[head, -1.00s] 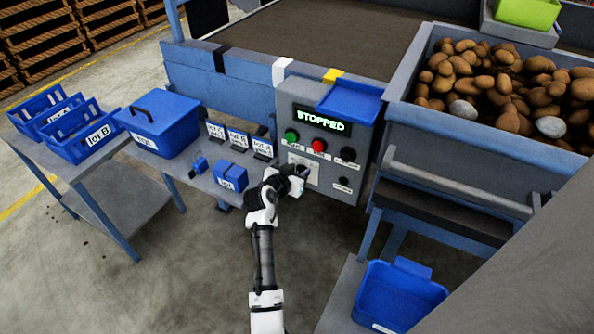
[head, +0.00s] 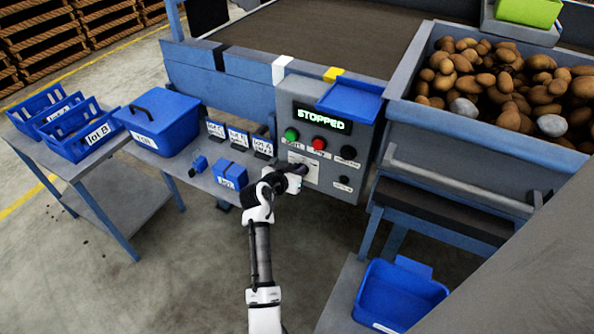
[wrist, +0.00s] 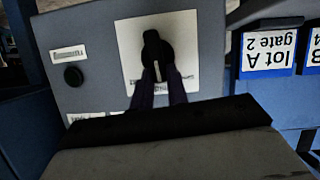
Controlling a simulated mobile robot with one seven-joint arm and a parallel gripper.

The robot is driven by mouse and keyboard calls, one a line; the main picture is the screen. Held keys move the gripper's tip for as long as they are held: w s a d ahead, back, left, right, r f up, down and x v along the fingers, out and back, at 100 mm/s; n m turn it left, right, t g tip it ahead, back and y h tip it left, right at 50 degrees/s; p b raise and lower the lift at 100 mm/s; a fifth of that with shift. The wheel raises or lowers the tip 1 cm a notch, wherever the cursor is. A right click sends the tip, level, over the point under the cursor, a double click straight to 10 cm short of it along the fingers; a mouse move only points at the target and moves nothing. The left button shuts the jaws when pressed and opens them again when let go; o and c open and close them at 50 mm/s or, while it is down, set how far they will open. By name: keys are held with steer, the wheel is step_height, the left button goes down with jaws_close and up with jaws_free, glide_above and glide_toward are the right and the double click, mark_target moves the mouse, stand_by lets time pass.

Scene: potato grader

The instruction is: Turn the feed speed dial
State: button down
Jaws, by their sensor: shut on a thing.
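The feed speed dial is a black round knob (wrist: 154,45) with a pale pointer line, on a white scale plate (wrist: 188,35) in the wrist view. My gripper (wrist: 160,77) is shut on the dial's lower part in that view, one dark finger on each side of the pointer. In the head view my gripper (head: 302,170) reaches the lower left of the grey control panel (head: 357,185) and hides the dial. The panel's display (head: 323,118) reads STOPPED.
Green (head: 291,134), red (head: 319,143) and black (head: 347,152) buttons sit above my gripper. A blue tray (head: 352,101) tops the panel. Lot cards (head: 238,138) and a blue box (head: 230,175) stand to the left. A potato bin (head: 480,127) is right.

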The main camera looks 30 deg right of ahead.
steer(key=shift+w+a+f+n+g+h+b, duration=0.2)
steer(key=shift+n+g+h+b, duration=0.3)
steer(key=shift+n, duration=0.5)
steer(key=shift+w+a+f+n+g+h+b, duration=0.15)
steer(key=shift+w+n+g+h+b, duration=0.3)
steer(key=shift+n, duration=0.55)
steer(key=shift+w+a+f+n+g+h+b, duration=0.1)
steer(key=shift+w+f+n+g+h+b, duration=0.1)
steer(key=shift+n+g+h+b, duration=0.6)
steer(key=shift+n+t+y, duration=0.25)
steer(key=shift+n+y, duration=0.05)
steer(key=shift+y, duration=0.05)
steer(key=c, duration=1.4)
jaws_free()
steer(key=b+v, duration=0.1)
steer(key=v, duration=1.3)
